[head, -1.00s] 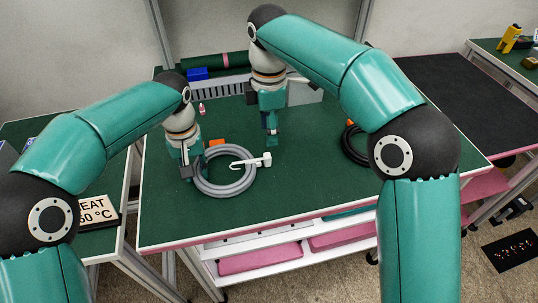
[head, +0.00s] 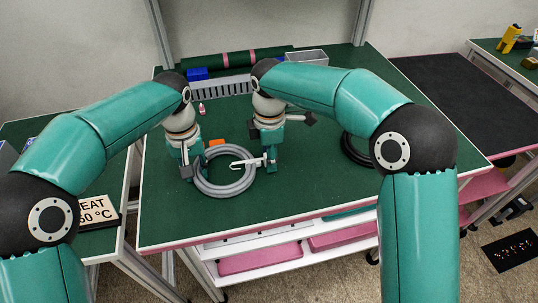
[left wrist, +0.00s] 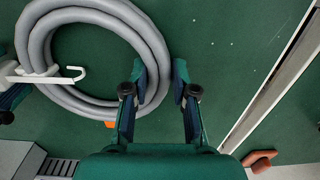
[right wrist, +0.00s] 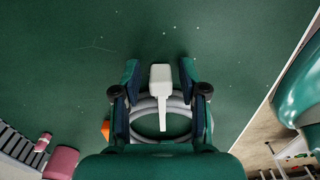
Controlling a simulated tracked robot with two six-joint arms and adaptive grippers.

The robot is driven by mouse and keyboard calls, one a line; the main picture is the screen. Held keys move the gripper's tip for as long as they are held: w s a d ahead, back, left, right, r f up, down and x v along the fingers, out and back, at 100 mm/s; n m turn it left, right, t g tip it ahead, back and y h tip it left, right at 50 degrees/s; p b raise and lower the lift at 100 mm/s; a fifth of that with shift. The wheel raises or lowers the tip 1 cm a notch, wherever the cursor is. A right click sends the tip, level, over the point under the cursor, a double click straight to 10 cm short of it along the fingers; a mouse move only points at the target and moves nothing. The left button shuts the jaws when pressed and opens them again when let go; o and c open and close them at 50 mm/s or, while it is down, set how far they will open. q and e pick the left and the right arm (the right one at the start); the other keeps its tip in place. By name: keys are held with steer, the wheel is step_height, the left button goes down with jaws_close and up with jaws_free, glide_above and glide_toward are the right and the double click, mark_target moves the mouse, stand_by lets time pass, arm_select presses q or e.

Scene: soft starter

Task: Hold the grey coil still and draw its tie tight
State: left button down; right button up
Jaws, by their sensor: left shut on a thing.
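The grey coil (head: 225,192) lies flat on the green table mat. My left gripper (head: 188,176) is at its left side, and in the left wrist view its fingers (left wrist: 160,85) are shut on the strands of the coil (left wrist: 150,38). The white tie (head: 244,163) lies across the coil's right side, with a hooked end (left wrist: 76,73) inside the ring and a block-shaped head (right wrist: 160,80) outward. My right gripper (right wrist: 160,75) is open, with one finger on each side of that head and visible gaps. In the head view the right gripper (head: 270,165) partly hides the head.
An orange block (head: 215,143) lies just behind the coil. A black coil (head: 353,152) lies to the right, and a small pink-and-white bottle (head: 201,108) stands further back. A slotted grey rack (head: 222,89) and a grey bin (head: 306,60) are at the back. The front of the mat is clear.

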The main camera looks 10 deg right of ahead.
mark_target(288, 161)
jaws_close()
steer(key=d, duration=0.5)
arm_select(q)
steer(key=shift+a, duration=0.1)
arm_select(e)
steer(key=shift+o, duration=1.2)
jaws_free()
step_height(288, 161, up, 12)
